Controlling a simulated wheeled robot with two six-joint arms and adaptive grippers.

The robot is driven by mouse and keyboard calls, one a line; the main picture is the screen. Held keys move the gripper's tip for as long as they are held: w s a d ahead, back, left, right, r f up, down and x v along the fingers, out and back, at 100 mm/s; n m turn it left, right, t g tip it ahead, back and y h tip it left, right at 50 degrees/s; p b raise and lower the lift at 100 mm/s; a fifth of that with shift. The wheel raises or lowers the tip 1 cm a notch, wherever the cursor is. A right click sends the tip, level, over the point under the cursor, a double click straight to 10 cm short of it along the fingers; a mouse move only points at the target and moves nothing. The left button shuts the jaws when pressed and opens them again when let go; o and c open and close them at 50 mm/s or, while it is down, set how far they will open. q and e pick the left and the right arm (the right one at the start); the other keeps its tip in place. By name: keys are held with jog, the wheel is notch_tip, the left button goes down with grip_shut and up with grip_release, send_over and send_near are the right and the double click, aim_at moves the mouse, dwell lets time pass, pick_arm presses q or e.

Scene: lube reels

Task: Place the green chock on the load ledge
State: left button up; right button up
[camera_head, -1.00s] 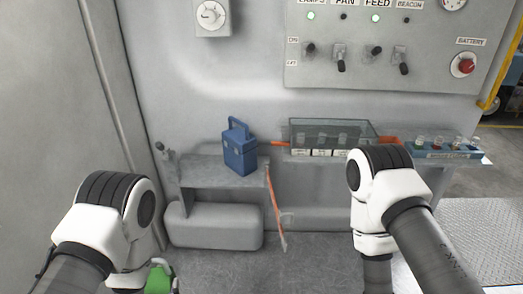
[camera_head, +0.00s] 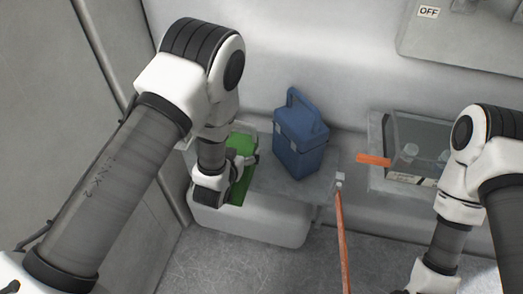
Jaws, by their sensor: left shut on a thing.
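The green chock (camera_head: 241,150) is in my left gripper (camera_head: 243,172), which is shut on it. The gripper and forearm hide part of the chock. The chock is over the left part of the grey ledge (camera_head: 290,186), left of the blue box. I cannot tell whether its underside touches the ledge. My right arm is at the right edge, and its gripper is out of the picture.
A blue box with a handle (camera_head: 300,140) stands on the ledge, close to the right of the chock. An orange-red bar (camera_head: 343,240) slants down from the ledge's front right corner. A clear-lidded case (camera_head: 420,140) sits farther right. Some bare ledge shows before the blue box.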

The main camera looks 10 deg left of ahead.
pick_arm(q)
jog(key=shift+w+a+f+p, duration=0.1)
jog(key=shift+w+a+f, duration=0.55)
jog(key=shift+w, duration=1.8)
jog(key=shift+w+a+f+p, duration=0.1)
jog(key=shift+w+a+f, duration=0.55)
jog(key=shift+w, duration=1.75)
jog(key=shift+w+a+f+p, duration=0.1)
jog(key=shift+w+a+f, duration=0.5)
jog(key=shift+w, duration=1.85)
jog(key=shift+d+f, duration=0.2)
jog(key=shift+d, duration=0.05)
jog(key=shift+s, duration=0.1)
jog(key=shift+f, duration=0.2)
jog(key=o, duration=1.5)
jog(key=shift+c, duration=0.2)
jog(key=shift+s, duration=0.1)
